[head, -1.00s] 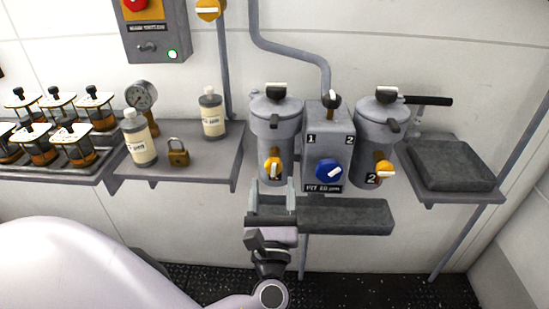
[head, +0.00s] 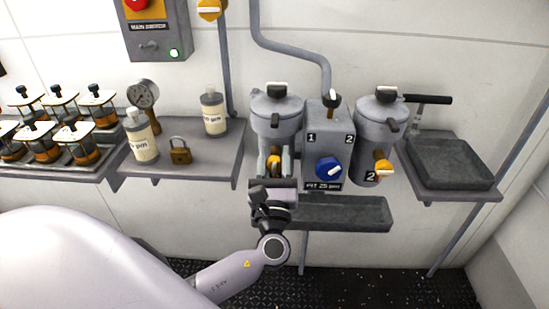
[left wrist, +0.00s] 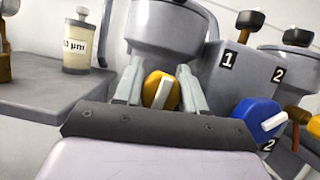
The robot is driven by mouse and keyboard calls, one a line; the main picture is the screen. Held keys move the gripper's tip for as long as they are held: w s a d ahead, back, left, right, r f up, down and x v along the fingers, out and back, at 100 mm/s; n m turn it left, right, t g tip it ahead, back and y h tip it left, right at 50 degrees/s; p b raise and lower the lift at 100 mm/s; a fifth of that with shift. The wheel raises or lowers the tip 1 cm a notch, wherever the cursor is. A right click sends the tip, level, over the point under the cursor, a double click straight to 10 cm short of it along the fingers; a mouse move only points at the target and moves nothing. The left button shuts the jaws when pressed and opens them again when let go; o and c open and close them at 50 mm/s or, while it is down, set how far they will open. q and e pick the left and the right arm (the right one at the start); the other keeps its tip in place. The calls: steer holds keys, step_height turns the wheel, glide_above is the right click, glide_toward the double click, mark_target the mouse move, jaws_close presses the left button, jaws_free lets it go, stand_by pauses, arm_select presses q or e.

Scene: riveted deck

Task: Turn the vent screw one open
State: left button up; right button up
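Canister one (head: 277,107) is a grey filter housing on the left of the wall unit, with a black and white cap (head: 277,90) on its lid. Low on its front is a yellow knob (head: 273,163) with a white bar; it also shows in the left wrist view (left wrist: 160,91). My left gripper (head: 274,167) is at this knob, its fingers (left wrist: 160,88) open on either side of it. I cannot tell which part is the vent screw. My right gripper is not in view.
A blue selector knob (head: 328,169) sits on the grey box between the canisters. Canister two (head: 381,125) has its own yellow knob (head: 384,167). A dark tray (head: 345,213) lies below.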

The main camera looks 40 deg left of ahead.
mark_target(274, 171)
arm_select(q)
steer(key=shift+c, duration=1.4)
steer(key=shift+f+n+g+y+b, duration=0.15)
steer(key=shift+n+g+y+b, duration=0.25)
steer(key=shift+n+b, duration=0.5)
steer(key=shift+n, duration=0.3)
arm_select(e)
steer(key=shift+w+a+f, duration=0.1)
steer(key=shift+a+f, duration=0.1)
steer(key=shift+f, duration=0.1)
arm_select(q)
steer(key=o, duration=1)
steer(key=b+v, duration=0.1)
steer(key=v, duration=0.4)
steer(key=shift+s+d+f, duration=0.15)
steer(key=shift+s+d, duration=0.1)
steer(key=shift+s, duration=0.05)
steer(key=shift+s+d+f, duration=0.15)
steer(key=shift+s+d, duration=0.2)
steer(key=shift+s, duration=0.15)
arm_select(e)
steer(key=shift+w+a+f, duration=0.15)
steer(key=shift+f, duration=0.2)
